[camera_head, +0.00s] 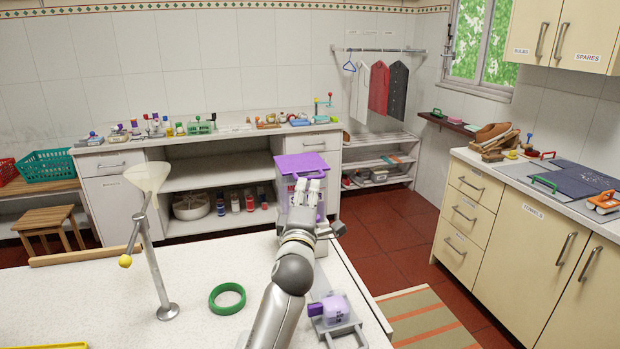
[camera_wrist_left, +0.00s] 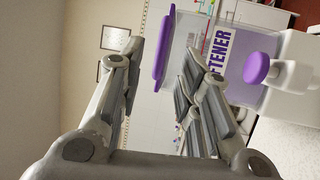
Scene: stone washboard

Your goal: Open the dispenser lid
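In the left wrist view the lid (camera_wrist_left: 164,62) is seen edge-on, beside the clear upper body. The purple lettering (camera_wrist_left: 217,48) and a round purple knob (camera_wrist_left: 257,68) show on the dispenser body (camera_wrist_left: 290,65). My left gripper (camera_head: 306,188) is in front of the dispenser, just below the lid in the head view. Its fingers (camera_wrist_left: 164,75) are apart with nothing held between them; I cannot tell whether they touch the lid. My right gripper is not in view.
A grey holder with a lilac block (camera_head: 334,309) sits on the table right of my arm. A green ring (camera_head: 227,298) and a metal stand with a funnel (camera_head: 148,180) are to the left. A crowded counter (camera_head: 230,131) runs behind the dispenser.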

